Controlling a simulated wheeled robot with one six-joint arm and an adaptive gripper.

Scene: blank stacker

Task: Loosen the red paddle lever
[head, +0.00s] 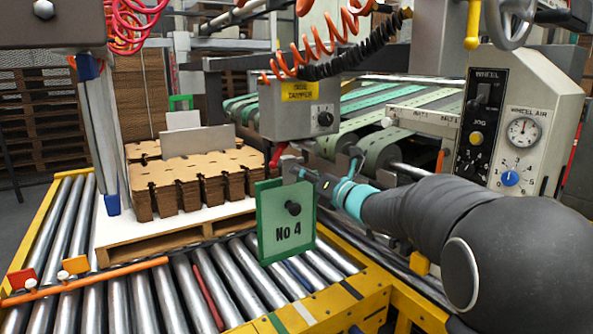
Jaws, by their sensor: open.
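A small red lever (277,156) hangs below the grey box (299,108) with a yellow label, near the middle of the head view. Its lower end is close to a grey block above the green No 4 plate (270,235). My gripper (304,174) reaches in from the right, behind the teal band of my arm, and its tip is just right of the red lever. It is open. The fingers are small here, and I cannot tell whether they touch the lever or the block.
A pallet (160,245) with stacked brown cardboard blanks stands on the steel rollers (120,305). A control panel (482,120) with dials is at the right. Orange and black coiled hoses hang above the grey box. A yellow frame edges the rollers.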

